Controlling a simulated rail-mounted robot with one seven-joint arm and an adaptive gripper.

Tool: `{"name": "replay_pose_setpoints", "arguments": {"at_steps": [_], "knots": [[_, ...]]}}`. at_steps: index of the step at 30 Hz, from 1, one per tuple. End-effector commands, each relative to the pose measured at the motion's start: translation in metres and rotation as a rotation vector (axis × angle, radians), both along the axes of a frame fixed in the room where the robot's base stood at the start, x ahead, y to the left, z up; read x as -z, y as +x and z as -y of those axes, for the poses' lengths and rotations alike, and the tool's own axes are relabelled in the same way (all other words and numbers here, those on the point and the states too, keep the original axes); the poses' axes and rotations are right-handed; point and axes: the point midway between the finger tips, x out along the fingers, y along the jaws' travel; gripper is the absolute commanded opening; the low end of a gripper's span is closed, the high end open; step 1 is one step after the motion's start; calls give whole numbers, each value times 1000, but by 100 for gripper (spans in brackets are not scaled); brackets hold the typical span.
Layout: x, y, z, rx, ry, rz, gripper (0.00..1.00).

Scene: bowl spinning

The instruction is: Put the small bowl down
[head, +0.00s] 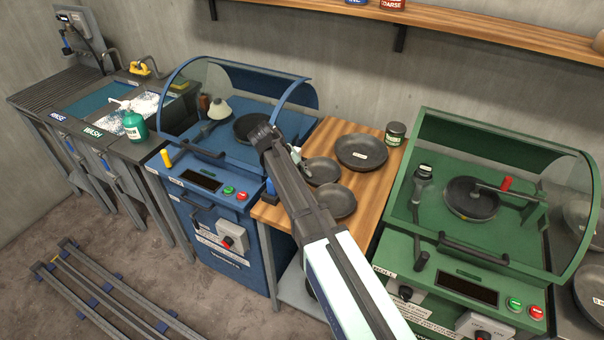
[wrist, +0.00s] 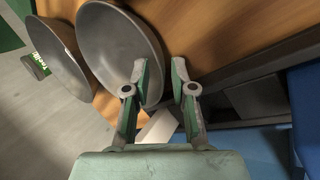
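Two dark grey bowls lie at the front of the wooden table, one farther back (head: 322,170) and one nearer (head: 337,201); a wider one (head: 361,151) lies behind them. I cannot tell for sure which is the small bowl. My arm partly hides the table.
The blue machine (head: 205,185) has a raised clear hood and a dark round dish (head: 249,126) inside. The green machine (head: 450,240) holds a dark bowl (head: 471,199). A jar (head: 395,133) stands at the table's back. A sink with a green bottle (head: 134,125) is far left.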

Motion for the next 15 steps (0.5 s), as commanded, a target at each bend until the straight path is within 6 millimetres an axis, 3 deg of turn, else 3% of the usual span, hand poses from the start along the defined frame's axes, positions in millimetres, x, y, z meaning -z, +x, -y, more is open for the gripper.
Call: {"name": "replay_pose_setpoints", "arguments": {"at_steps": [8,15], "knots": [[-1,0,0,0,0,0,31],[-13,-1,-8,-1,0,2,31]]}}
